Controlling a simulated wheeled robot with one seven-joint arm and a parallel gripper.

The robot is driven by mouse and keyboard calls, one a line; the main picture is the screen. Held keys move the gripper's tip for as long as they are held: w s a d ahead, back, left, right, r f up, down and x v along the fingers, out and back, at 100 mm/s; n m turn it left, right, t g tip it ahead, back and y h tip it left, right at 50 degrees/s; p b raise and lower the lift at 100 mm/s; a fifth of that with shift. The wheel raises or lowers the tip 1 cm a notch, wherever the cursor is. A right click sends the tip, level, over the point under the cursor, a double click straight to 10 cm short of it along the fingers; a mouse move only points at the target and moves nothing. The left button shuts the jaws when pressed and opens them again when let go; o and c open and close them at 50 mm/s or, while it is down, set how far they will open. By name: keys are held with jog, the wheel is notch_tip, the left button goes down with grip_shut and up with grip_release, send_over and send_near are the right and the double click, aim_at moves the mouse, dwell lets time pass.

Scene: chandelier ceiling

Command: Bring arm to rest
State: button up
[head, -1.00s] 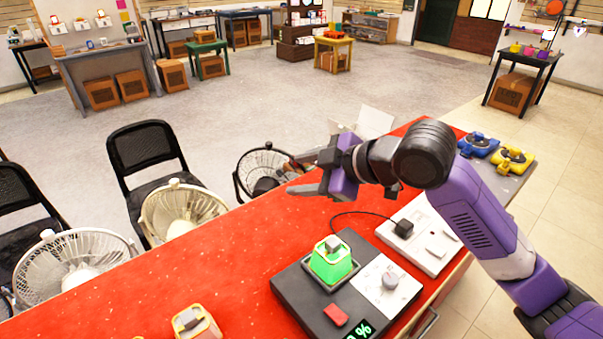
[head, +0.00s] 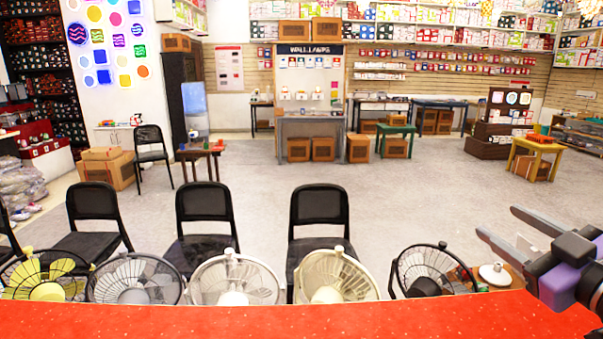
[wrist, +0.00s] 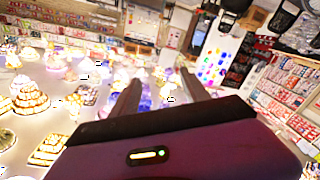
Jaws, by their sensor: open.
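My gripper (head: 505,228) is at the right edge of the head view, above the red counter's (head: 300,318) far edge. Its two grey fingers point left and stand apart, with nothing between them. The purple and dark wrist is partly cut off by the frame edge. In the wrist view my gripper (wrist: 158,85) also shows two fingers spread apart and empty. Behind the fingers there are the room's shelves and bright lamps, tilted in that view.
Several fans, such as a black one (head: 428,272) and a cream one (head: 335,277), stand along the counter's far edge. Black chairs (head: 318,222) are behind them. The visible counter strip is bare. Open grey floor (head: 270,178) lies beyond, with tables and boxes at the back.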

notch_tip(320, 180, up, 5)
jog(key=s+m+t+h, duration=0.1)
jog(key=s+m+t, duration=0.1)
jog(key=m+t, duration=0.2)
jog(key=s+f+m+t+h, duration=0.1)
jog(key=s+f+m+h, duration=0.2)
jog(key=s+m+h, duration=0.35)
jog(key=s+a+f+n+g+y, duration=0.1)
jog(key=s+a+f, duration=0.3)
jog(key=s+f, duration=0.6)
jog(key=s+a+f+n+g+y, duration=0.1)
jog(key=s+a+f+g, duration=0.3)
jog(key=s+f, duration=0.6)
jog(key=s+a+f+n+g+y, duration=0.1)
jog(key=s+a+f, duration=0.3)
jog(key=s+f, duration=0.5)
jog(key=shift+s+a+f+g+y, duration=0.4)
jog(key=shift+s+g+y, duration=0.45)
jog(key=shift+s, duration=0.3)
